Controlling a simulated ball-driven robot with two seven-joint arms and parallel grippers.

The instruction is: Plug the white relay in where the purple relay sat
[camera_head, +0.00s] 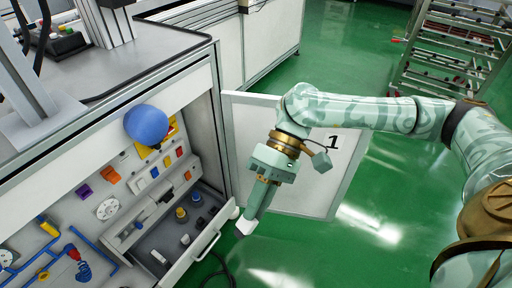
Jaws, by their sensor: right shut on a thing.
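My right gripper (250,215) points down over the green floor, just right of the open drawer's front. It is shut on a small white block (244,226), which looks like the white relay and shows below the fingertips, clear of the drawer. A purple block (85,191), which looks like the purple relay, shows on the cabinet's sloping front panel (65,205), left of an orange block (110,175). I cannot tell how it is seated. Several small coloured blocks sit further right on the panel, among them a blue one (141,183). My left gripper is out of view.
The open drawer (205,243) holds dark and yellow knobs and small white pieces. A large blue dome (146,124) sticks out above the panel. A white door marked 1 (330,180) stands behind my right arm. Blue pipes (60,235) run at lower left.

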